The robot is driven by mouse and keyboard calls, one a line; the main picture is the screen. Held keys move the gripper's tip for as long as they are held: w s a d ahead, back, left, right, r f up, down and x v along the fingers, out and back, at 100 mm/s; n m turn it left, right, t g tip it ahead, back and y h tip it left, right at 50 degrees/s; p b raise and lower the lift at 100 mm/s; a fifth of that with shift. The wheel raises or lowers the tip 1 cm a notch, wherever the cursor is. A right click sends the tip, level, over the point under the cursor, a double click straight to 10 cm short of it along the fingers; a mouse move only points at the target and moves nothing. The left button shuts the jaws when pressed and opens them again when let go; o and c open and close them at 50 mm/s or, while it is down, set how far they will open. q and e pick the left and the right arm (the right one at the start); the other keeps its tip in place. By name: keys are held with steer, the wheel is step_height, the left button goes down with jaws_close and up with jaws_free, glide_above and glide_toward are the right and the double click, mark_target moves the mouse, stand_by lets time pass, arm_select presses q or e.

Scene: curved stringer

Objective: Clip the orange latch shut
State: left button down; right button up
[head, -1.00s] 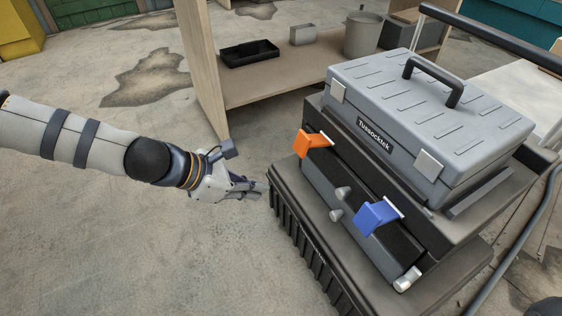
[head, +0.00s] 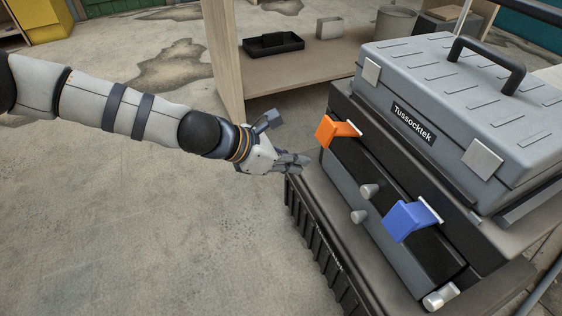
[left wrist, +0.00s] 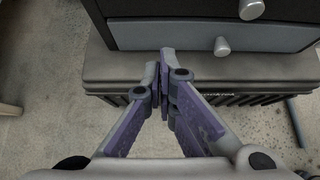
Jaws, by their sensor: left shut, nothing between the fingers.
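The orange latch (head: 336,130) is on the front of the dark drawer unit, at its left end below the grey toolbox. It sticks outward from its pale hinge and stands raised. My left gripper (head: 305,163) is shut and empty, just left of and a little below the latch in the head view, apart from it. In the left wrist view my left gripper (left wrist: 164,75) points at the unit's dark base ledge and the drawer front above it; the latch is not in that view. My right gripper is not in view.
A blue latch (head: 411,219) sticks out farther right on the same front. The grey toolbox (head: 450,110) sits on top. A wooden shelf (head: 290,75) with a black tray (head: 273,43) stands behind. Floor at left is clear.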

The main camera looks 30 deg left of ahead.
mark_target(340, 132)
arm_select(q)
steer(key=shift+w+d+r+p, duration=0.2)
steer(key=shift+w+d+r, duration=0.1)
steer(key=shift+r, duration=0.2)
steer(key=shift+w+d+r+p, duration=0.2)
steer(key=shift+w+r, duration=0.1)
steer(key=shift+r, duration=0.25)
steer(key=shift+w+d+r+p, duration=0.15)
steer(key=shift+w+d+r, duration=0.15)
steer(key=shift+r, duration=0.2)
